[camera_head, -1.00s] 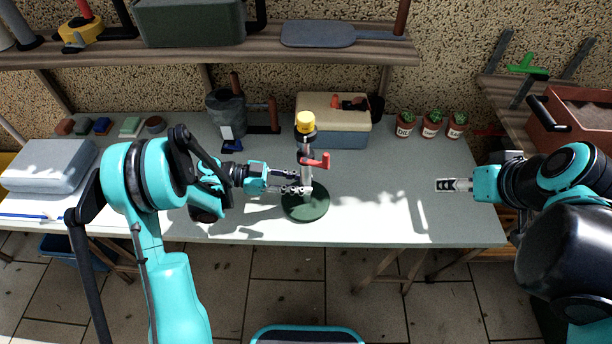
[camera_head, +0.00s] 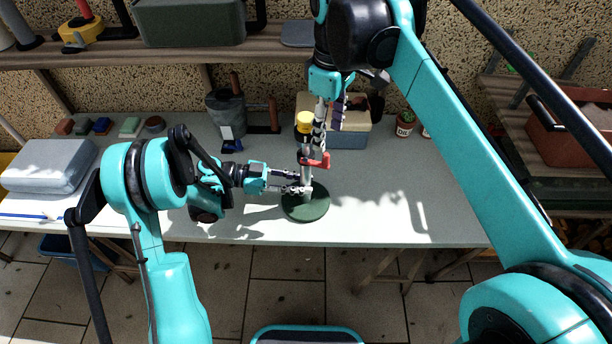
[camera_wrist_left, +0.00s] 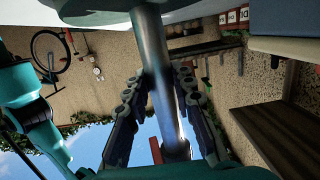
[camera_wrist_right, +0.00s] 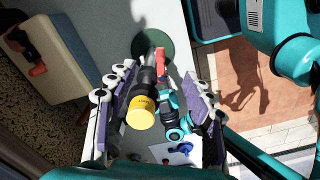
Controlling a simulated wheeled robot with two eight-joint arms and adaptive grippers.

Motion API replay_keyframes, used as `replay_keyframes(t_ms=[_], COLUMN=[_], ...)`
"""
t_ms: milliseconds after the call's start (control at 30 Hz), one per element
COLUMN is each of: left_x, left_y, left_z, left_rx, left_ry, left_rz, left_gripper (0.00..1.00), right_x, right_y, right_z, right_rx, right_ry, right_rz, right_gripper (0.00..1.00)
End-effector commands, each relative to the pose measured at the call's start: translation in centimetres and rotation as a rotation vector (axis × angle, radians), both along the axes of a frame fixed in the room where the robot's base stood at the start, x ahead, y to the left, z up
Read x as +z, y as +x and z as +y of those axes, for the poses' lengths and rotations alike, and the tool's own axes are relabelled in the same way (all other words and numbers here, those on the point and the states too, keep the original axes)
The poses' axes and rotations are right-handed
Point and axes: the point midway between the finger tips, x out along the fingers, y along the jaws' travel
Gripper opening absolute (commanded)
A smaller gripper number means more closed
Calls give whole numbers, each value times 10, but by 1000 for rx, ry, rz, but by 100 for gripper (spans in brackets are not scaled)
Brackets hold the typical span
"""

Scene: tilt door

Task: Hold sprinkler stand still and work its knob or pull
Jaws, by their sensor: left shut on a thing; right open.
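The sprinkler stand has a round dark green base (camera_head: 306,205), a grey metal post (camera_head: 307,172), a red lever (camera_head: 318,161) and a yellow cap (camera_head: 305,118) on a black collar. It stands upright near the table's front edge. My left gripper (camera_head: 304,188) is shut on the post below the red lever; the post (camera_wrist_left: 153,60) runs between its fingers in the left wrist view. My right gripper (camera_head: 328,122) is open above and beside the stand's top. In the right wrist view the yellow cap (camera_wrist_right: 141,112) and red lever (camera_wrist_right: 160,61) lie between its spread fingers.
A cream and blue toolbox (camera_head: 352,136) stands behind the stand, partly hidden by my right arm. A potted cactus (camera_head: 405,124) is right of the toolbox. The right front tabletop is clear.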

Motion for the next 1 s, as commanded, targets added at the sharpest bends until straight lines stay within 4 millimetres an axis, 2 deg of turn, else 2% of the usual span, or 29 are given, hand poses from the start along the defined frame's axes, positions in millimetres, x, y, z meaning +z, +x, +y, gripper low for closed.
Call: replay_keyframes(t_ms=[533,700,967,1000], left_x=[-1,-1,0,0], left_y=[1,1,1,1], left_z=[1,1,0,0], left_rx=[2,2,2,2], left_ry=[2,2,1,1], left_rz=[0,0,0,0], left_gripper=[0,0,0,0], right_x=[-60,-68,-69,-69], right_y=[0,0,0,0], right_z=[1,1,1,1], right_rx=[2,2,2,2], right_ry=[0,0,0,0], right_rz=[1,1,1,1], right_gripper=[52,52,52,44])
